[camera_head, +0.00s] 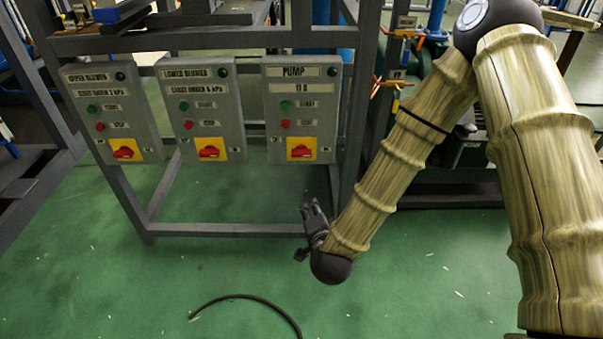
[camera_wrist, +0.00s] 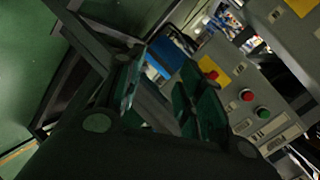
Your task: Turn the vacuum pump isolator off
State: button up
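The pump panel (camera_head: 293,75) is a grey box labelled PUMP on a metal frame. Its isolator (camera_head: 301,149) is a red handle on a yellow plate at the bottom; the handle appears roughly horizontal. My gripper (camera_head: 314,213) is below this panel and slightly right of the isolator, apart from it. In the wrist view my gripper (camera_wrist: 160,92) shows two dark fingers spread apart with nothing between them.
Two similar panels, the lower blower panel (camera_head: 202,90) and upper blower panel (camera_head: 110,95), hang to the left with their own red isolators. A grey frame post (camera_head: 353,110) stands right of the pump panel. A dark hose (camera_head: 245,297) lies on the green floor.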

aim_at(302, 156)
jog(key=w+a+r+m+t+h+b, duration=0.25)
jog(key=w+r+m+t+b, duration=0.3)
jog(key=b, duration=0.35)
jog(key=shift+m+g+y, duration=0.35)
jog(key=w+b, duration=0.1)
jog(key=w, duration=0.2)
jog(key=w+b, duration=0.1)
jog(key=w, duration=0.3)
jog(key=w+r+b, duration=0.1)
jog(key=w, duration=0.3)
jog(key=shift+w+a, duration=0.1)
jog(key=shift+a, duration=0.25)
jog(key=shift+c, duration=0.3)
grip_shut()
